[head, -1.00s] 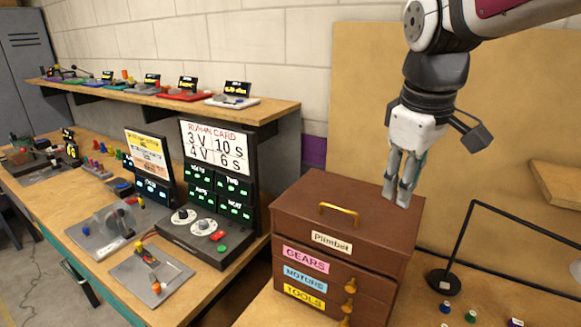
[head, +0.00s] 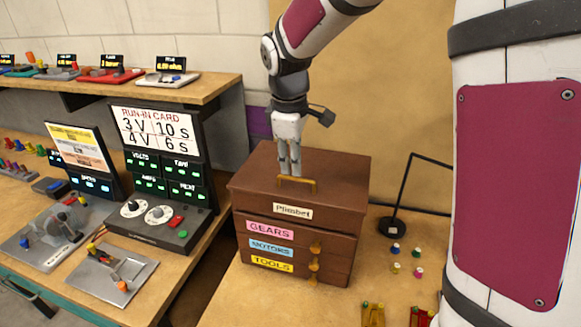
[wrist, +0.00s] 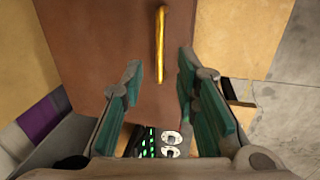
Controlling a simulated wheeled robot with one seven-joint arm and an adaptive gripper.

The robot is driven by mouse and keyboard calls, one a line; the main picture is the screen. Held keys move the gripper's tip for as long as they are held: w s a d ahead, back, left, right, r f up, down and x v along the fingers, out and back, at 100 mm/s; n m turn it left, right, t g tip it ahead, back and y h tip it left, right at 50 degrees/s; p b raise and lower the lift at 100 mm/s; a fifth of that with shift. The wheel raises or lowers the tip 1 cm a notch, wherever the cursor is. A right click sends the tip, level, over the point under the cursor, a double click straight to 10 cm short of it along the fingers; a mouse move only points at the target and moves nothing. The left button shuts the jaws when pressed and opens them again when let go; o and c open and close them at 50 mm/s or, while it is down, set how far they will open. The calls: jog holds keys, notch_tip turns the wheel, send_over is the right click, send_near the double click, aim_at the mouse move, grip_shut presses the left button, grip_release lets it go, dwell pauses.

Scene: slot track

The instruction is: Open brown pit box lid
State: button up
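The brown pit box (head: 292,215) stands on the wooden bench with its lid (head: 335,180) closed. The lid carries a brass handle (head: 297,184) and a "Plimbet" label on the front. My gripper (head: 289,172) points down over the lid, just behind the handle in the head view; I cannot tell the exact gap. There the handle (wrist: 161,45) lies ahead of the fingertips, and the brown lid (wrist: 110,50) fills the upper middle.
A run-in card display (head: 157,131) with a knob console stands left of the box. A black stand (head: 392,226) and several small coloured pieces are right of it. My own white and maroon arm link covers the right side of the head view.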

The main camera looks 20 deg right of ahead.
aim_at(295, 178)
jog(key=shift+w+d+f, duration=0.15)
jog(key=shift+f, duration=0.9)
jog(key=shift+w+d+f, duration=0.1)
jog(key=shift+w+f, duration=0.05)
jog(key=shift+f, duration=0.9)
grip_shut()
